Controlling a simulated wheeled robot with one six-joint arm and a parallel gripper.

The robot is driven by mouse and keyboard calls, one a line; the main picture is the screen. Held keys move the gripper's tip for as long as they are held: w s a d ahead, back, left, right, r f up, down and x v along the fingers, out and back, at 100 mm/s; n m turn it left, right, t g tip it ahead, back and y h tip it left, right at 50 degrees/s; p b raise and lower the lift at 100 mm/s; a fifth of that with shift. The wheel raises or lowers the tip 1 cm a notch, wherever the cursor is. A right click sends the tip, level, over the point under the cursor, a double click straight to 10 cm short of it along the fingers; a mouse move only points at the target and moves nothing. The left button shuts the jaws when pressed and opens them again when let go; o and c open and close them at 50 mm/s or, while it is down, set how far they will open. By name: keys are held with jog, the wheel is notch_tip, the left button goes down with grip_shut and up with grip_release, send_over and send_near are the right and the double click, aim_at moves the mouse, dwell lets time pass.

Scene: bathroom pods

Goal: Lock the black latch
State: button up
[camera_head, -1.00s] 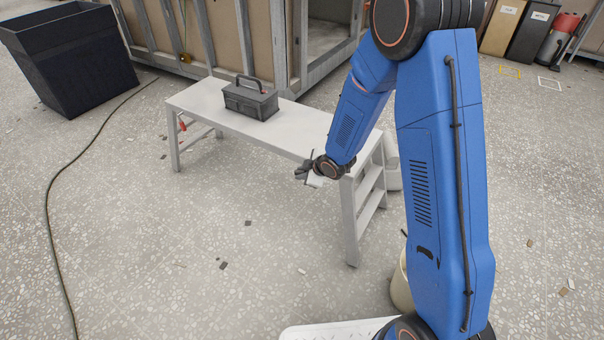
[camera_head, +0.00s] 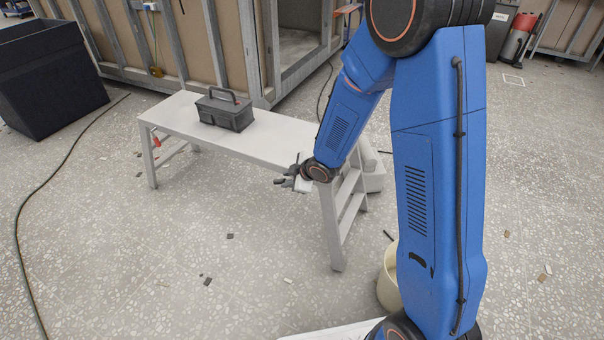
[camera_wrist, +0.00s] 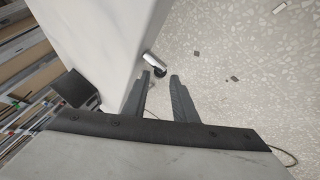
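A dark grey toolbox (camera_head: 226,113) with a top handle sits shut on the white bench (camera_head: 265,140). I cannot make out a black latch on it at this size. My gripper (camera_head: 286,181) is beside the bench's front edge near its right end, apart from the toolbox. In the wrist view my gripper (camera_wrist: 159,78) shows two dark fingers spread apart with nothing between them. A small grey cylinder with a dark end (camera_wrist: 154,63) shows just past the fingertips; I cannot tell what it is. The pale bench surface (camera_wrist: 105,40) fills the upper left there.
A large black bin (camera_head: 50,80) stands at the left, with a dark cable (camera_head: 50,180) on the floor. A framed wall pod (camera_head: 190,45) stands behind the bench. A cream bucket (camera_head: 388,275) is at lower right.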

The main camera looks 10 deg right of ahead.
jog(key=v, duration=1.1)
jog(key=shift+s+d, duration=0.1)
